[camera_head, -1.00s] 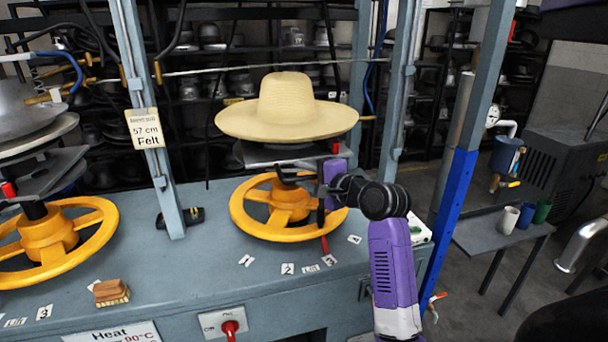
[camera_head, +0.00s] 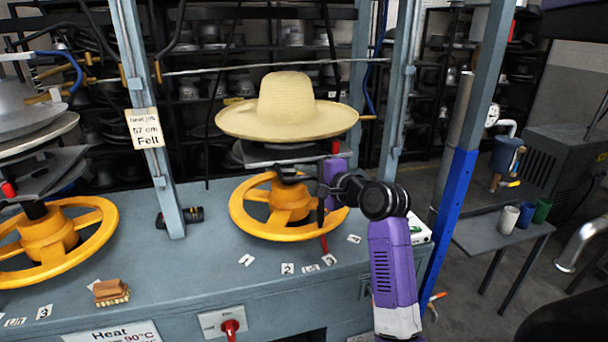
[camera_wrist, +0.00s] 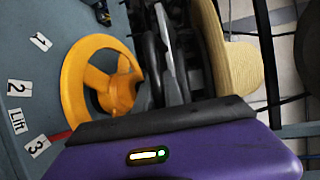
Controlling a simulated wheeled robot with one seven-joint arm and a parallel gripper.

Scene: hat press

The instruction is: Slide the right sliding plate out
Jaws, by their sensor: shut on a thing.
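The right sliding plate (camera_head: 262,156) is a thin dark grey plate under the wide straw hat (camera_head: 288,112), above the right yellow handwheel (camera_head: 262,221). My gripper (camera_head: 291,174), with a purple hand, reaches in from the right just below the plate and is shut on it, seemingly at its front edge; the exact contact is hard to see. In the wrist view the plate (camera_wrist: 174,62) shows edge-on between the yellow handwheel (camera_wrist: 84,75) and the straw hat (camera_wrist: 231,60). My purple hand covers the bottom of that view.
A blue-grey post (camera_head: 152,130) stands left of the wheel, another post (camera_head: 460,190) to the right. A second press with a yellow wheel (camera_head: 52,243) is at left. A brush (camera_head: 110,292) and small number cards (camera_head: 288,268) lie on the bench. The front bench top is mostly clear.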

